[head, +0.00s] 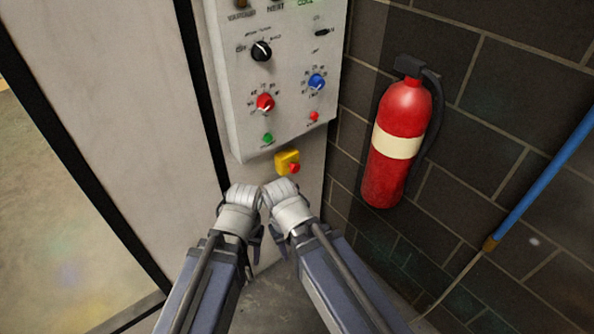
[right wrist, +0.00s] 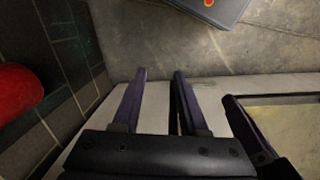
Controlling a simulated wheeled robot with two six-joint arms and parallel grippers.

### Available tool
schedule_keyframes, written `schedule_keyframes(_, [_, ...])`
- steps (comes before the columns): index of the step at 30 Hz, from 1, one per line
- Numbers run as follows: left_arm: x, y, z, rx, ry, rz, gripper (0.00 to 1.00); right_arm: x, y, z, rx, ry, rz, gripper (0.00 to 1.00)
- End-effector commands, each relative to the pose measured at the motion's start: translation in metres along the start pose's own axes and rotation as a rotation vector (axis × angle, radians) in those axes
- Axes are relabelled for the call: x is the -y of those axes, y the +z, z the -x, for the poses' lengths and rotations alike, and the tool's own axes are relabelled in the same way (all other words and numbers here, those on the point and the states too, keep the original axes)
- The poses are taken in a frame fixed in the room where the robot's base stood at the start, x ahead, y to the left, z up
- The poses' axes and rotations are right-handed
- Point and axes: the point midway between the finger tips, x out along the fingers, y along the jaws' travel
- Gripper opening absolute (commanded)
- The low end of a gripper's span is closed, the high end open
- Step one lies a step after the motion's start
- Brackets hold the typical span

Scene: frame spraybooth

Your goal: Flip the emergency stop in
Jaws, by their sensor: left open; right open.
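The emergency stop is a small yellow box (head: 285,159) with a red button (head: 295,168), low on the pale panel below the grey control box. My two wrists are close together just below it in the head view and do not cover it. My left gripper (head: 257,242) hangs below its wrist, open and empty. My right gripper (head: 277,238) is beside it, partly hidden by its arm. The right wrist view shows the right gripper's fingers (right wrist: 158,78) apart with nothing between them. The stop is not in that view.
The control box (head: 290,85) carries black, red and blue knobs and small buttons above the stop. A red fire extinguisher (head: 405,105) hangs on the dark block wall to the right. A blue pole (head: 545,175) leans farther right.

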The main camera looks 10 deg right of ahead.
Motion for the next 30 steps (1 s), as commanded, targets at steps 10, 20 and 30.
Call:
schedule_keyframes(10, [-0.006, -0.004, -0.071, 0.0, -0.002, -0.001, 0.5, 0.015, -0.048, -0.065, -0.133, -0.275, -0.121, 0.02])
schedule_keyframes(20, [-0.014, -0.009, -0.154, 0.0, -0.004, -0.002, 0.5, 0.005, -0.122, -0.104, -0.381, -0.657, -0.358, 0.0])
schedule_keyframes(30, [-0.021, -0.014, -0.238, 0.0, -0.007, -0.002, 0.5, -0.063, -0.186, -0.119, -0.674, -1.007, -0.662, 0.0])
